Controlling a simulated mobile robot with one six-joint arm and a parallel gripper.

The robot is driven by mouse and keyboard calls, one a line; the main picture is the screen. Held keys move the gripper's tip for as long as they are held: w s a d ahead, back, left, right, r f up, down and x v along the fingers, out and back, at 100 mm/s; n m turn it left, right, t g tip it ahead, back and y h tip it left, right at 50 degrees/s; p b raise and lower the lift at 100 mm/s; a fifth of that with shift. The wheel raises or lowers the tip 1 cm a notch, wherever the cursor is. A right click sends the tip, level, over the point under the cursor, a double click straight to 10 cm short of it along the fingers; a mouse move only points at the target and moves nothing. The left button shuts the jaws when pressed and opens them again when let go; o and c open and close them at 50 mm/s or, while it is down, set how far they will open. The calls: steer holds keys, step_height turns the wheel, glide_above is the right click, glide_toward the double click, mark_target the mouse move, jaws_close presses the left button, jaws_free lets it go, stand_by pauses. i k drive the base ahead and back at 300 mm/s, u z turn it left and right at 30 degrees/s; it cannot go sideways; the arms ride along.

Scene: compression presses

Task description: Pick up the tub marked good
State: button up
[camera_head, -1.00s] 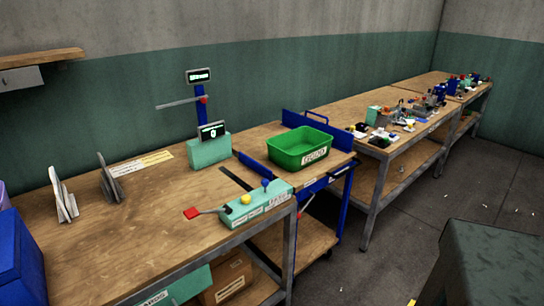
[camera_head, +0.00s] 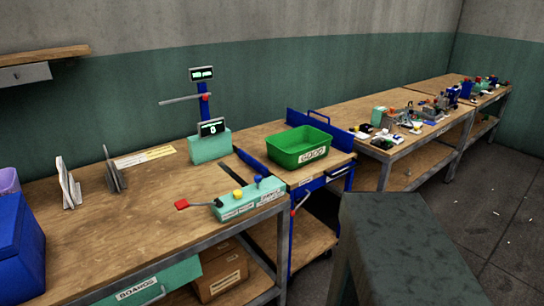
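The green tub (camera_head: 299,147) has a white label reading GOOD on its front face. It stands open and upright on the wooden top of a blue cart, between the near workbench and the far benches. Its inside looks empty. My gripper is not in view.
The near workbench (camera_head: 130,215) holds a green press with displays (camera_head: 210,146), a teal control box with a red-tipped lever (camera_head: 247,199) and a blue bin (camera_head: 20,255). A dark grey-green surface (camera_head: 405,240) stands at the lower right. Open floor (camera_head: 500,220) lies right of it.

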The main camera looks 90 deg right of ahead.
mark_target(295, 148)
steer(key=u, duration=0.5)
steer(key=k, duration=2.65)
steer(key=z, duration=0.6)
